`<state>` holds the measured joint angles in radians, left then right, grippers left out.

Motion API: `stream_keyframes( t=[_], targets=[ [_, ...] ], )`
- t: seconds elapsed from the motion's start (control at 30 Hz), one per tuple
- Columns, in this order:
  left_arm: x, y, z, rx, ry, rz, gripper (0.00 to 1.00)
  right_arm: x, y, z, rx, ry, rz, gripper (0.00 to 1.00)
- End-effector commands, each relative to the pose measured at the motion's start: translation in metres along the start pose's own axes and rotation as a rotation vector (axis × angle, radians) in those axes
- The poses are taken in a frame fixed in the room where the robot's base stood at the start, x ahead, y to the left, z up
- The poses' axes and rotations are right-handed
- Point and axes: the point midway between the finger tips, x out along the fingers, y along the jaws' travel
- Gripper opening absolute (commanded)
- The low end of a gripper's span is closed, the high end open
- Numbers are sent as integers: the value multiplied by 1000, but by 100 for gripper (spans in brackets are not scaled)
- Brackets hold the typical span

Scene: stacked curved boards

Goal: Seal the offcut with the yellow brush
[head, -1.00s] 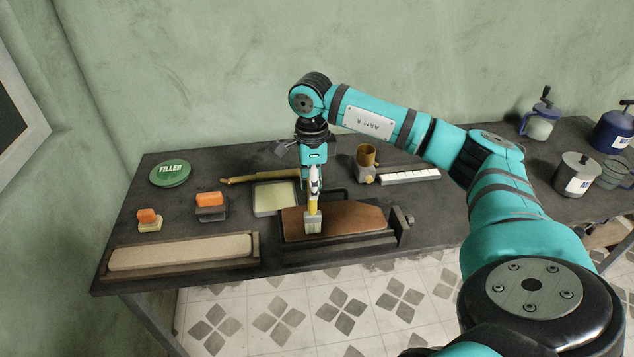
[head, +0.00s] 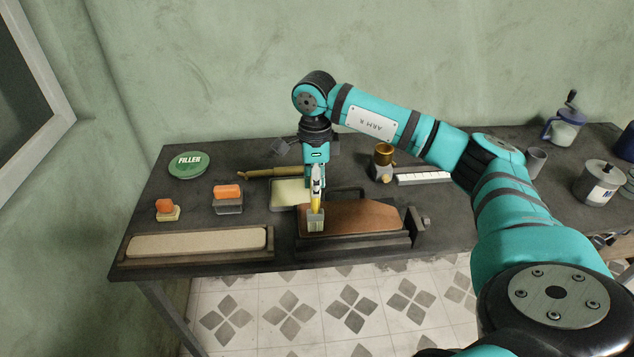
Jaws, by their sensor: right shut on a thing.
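The offcut (head: 362,217) is a brown, slightly curved board lying in a dark clamp (head: 370,244) near the table's front edge. My right gripper (head: 317,184) points down and is shut on the yellow brush (head: 316,204). The brush is upright, with its pale bristles (head: 316,222) at the left end of the offcut. They appear to touch it, but the exact contact is hard to tell. My left gripper is not in view.
A shallow tray (head: 279,207) sits behind the clamp. A long sanding board (head: 199,259) lies front left. A brass cup (head: 384,156) and white strip (head: 424,178) are behind right.

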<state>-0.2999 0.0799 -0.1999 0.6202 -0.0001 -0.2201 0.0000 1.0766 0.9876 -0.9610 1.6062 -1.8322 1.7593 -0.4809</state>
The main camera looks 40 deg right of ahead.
Motion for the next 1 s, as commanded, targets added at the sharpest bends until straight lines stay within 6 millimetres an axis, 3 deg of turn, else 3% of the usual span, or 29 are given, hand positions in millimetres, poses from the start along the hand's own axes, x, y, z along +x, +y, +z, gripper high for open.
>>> stream_keyframes(
  t=[0.53,1.0],
  targets=[
    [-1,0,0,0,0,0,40,1,0,31,-1,-1,0,0],
    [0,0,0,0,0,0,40,2,-5,32,2,1,1,0]
  ],
)
